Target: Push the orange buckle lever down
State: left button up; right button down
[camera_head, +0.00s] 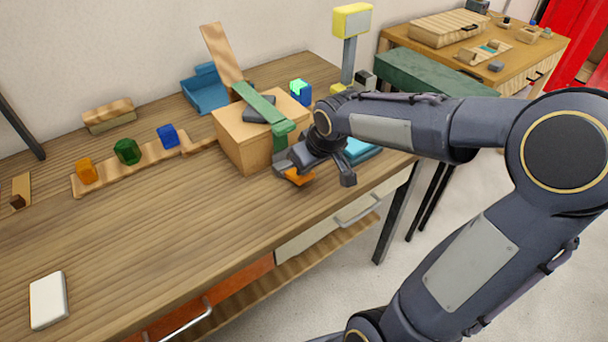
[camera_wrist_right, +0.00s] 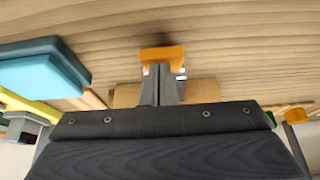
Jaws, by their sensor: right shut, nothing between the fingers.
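The orange buckle lever (camera_head: 299,177) sticks out low at the front of a wooden box (camera_head: 240,143) that has a green strap (camera_head: 262,108) over it. In the right wrist view the orange lever (camera_wrist_right: 162,54) shows just beyond my fingertips. My right gripper (camera_head: 284,167) is shut and empty, with its fingers (camera_wrist_right: 162,80) close together at the lever. I cannot tell whether they touch it. The arm and gripper hide part of the lever and the box's right side. My left gripper is not in view.
Orange, green and blue blocks (camera_head: 127,151) stand on a wooden strip to the left. A blue holder (camera_head: 205,90) is behind the box, and a teal item (camera_head: 360,150) lies right of my gripper. A white block (camera_head: 48,300) lies front left. The table's front middle is clear.

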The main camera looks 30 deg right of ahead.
jog(key=shift+s+f+t+b, duration=0.25)
jog(key=shift+f+t+b, duration=0.15)
jog(key=shift+f, duration=0.1)
jog(key=shift+r+p, duration=0.4)
jog(key=shift+p, duration=0.05)
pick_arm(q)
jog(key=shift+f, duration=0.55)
pick_arm(e)
jog(key=shift+w, duration=0.1)
jog(key=shift+w+r, duration=0.15)
jog(key=shift+w, duration=0.6)
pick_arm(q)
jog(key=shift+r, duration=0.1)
